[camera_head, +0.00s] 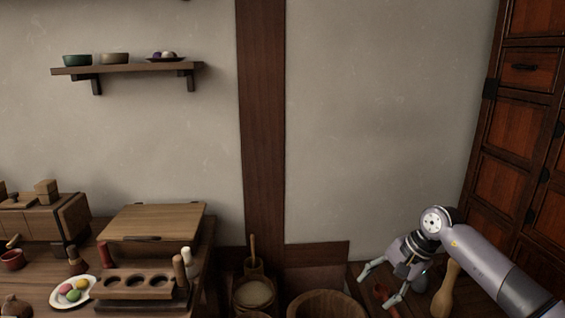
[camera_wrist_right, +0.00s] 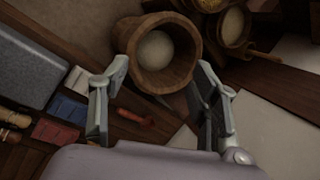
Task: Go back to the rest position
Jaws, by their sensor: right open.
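My right gripper (camera_head: 381,286) is at the lower right of the head view, its arm coming in from the right edge. Its two fingers are spread apart and nothing is between them. In the right wrist view the open fingers (camera_wrist_right: 160,95) frame a round wooden tub (camera_wrist_right: 178,78) with pale contents, which lies beyond the fingertips. The tub also shows at the bottom of the head view (camera_head: 325,296). My left gripper is in neither view.
A wooden table with a lidded box (camera_head: 153,222), a holed rack (camera_head: 140,285) and a plate of coloured sweets (camera_head: 70,292) stands at left. A wall shelf (camera_head: 130,68) holds bowls. A tall cabinet (camera_head: 525,130) stands at right. A wooden pestle-like tool (camera_head: 446,290) is close beside my right gripper.

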